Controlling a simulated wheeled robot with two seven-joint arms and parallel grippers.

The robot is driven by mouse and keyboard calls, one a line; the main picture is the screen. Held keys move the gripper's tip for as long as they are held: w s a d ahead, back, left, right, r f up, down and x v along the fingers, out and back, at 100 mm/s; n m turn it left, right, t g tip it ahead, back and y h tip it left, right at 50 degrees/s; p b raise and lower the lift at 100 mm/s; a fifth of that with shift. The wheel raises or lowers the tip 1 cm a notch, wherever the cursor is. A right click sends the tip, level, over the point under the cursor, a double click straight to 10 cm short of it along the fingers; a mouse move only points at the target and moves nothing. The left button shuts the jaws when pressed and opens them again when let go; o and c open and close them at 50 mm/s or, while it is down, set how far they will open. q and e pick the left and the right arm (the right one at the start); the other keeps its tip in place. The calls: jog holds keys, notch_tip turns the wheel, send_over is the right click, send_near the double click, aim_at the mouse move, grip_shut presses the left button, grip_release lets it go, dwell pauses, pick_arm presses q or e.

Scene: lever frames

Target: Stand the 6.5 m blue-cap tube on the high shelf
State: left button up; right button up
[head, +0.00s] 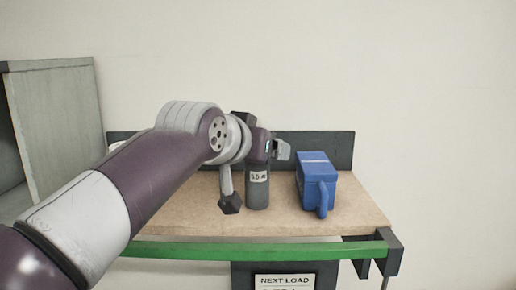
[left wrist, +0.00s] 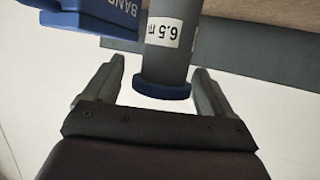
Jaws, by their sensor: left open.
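The 6.5 m tube (head: 258,190) is a grey cylinder with a white label, upright on the wooden bench top. Its upper end is hidden behind my left gripper (head: 268,148) in the head view. In the left wrist view the tube (left wrist: 165,55) shows its blue cap (left wrist: 162,90) and its 6.5 m label. My left gripper (left wrist: 158,72) is open, with one finger on each side of the tube near the cap. Gaps show between the fingers and the tube. My right gripper is not in view. I cannot make out a high shelf.
A blue box with a handle (head: 316,172) stands right of the tube, its lettering partly visible in the wrist view. The wooden top (head: 361,212) has a green front rail (head: 200,250) and a dark back panel (head: 340,145). A grey cabinet (head: 60,100) stands left.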

pick_arm(q)
jog(key=shift+s+r, duration=0.15)
jog(key=shift+r, duration=0.15)
jog(key=b+v, duration=0.3)
jog(key=v, duration=0.8)
jog(key=shift+s+a, duration=0.3)
jog(key=shift+w, duration=0.1)
